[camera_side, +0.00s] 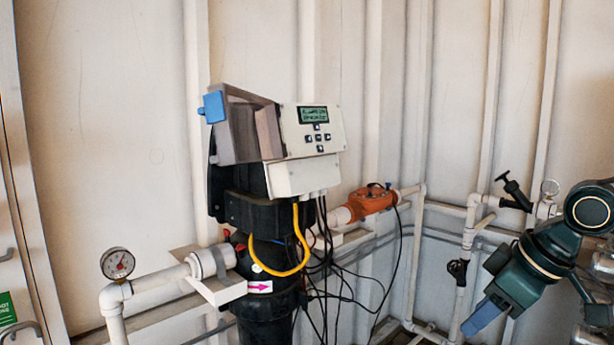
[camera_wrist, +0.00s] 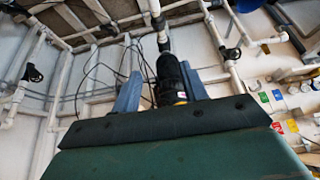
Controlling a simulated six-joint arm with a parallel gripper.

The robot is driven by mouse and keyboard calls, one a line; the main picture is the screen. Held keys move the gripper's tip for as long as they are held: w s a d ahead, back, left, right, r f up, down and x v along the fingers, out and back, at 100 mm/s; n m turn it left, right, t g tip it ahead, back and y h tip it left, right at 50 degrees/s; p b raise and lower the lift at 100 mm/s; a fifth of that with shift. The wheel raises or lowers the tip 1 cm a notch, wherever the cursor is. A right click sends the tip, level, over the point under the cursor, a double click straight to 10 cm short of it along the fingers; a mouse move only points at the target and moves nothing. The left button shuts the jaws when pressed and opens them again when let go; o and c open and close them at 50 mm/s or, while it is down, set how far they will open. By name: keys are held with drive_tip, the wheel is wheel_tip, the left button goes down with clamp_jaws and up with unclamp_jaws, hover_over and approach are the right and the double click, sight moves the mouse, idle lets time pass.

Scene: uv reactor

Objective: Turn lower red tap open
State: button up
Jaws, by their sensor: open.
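Dark tap handles sit on the white pipes: a lower one (camera_side: 458,270) and an upper one (camera_side: 512,190) in the side view. In the wrist view, one dark handle (camera_wrist: 33,73) is at the left and another (camera_wrist: 232,53) at the upper right. My gripper (camera_side: 480,319) is at the lower right of the side view, pointing down-left, apart from the lower handle. Its two blue fingers (camera_wrist: 160,88) stand apart and empty in the wrist view.
The black reactor column (camera_side: 262,285) carries a control box (camera_side: 312,130) and loose cables. An orange fitting (camera_side: 371,201) sits on the pipe behind. A pressure gauge (camera_side: 117,263) is at left. Coloured tags (camera_wrist: 278,110) and gauges show at right in the wrist view.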

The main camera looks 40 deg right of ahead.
drive_tip(key=w+d+m+t+h, duration=0.2)
drive_tip(key=w+d+m+h, duration=0.15)
drive_tip(key=w, duration=1.15)
drive_tip(key=n+t, duration=0.4)
drive_tip(key=t, duration=0.6)
approach(242, 249)
drive_tip(key=s+a, duration=0.2)
drive_tip(key=s, duration=0.3)
drive_tip(key=shift+s+m+h, duration=0.25)
drive_tip(key=shift+h, duration=0.2)
drive_tip(key=shift+w, duration=0.1)
drive_tip(key=shift+x, duration=6.8)
drive_tip(key=shift+d+f, duration=0.1)
drive_tip(key=shift+f, duration=0.05)
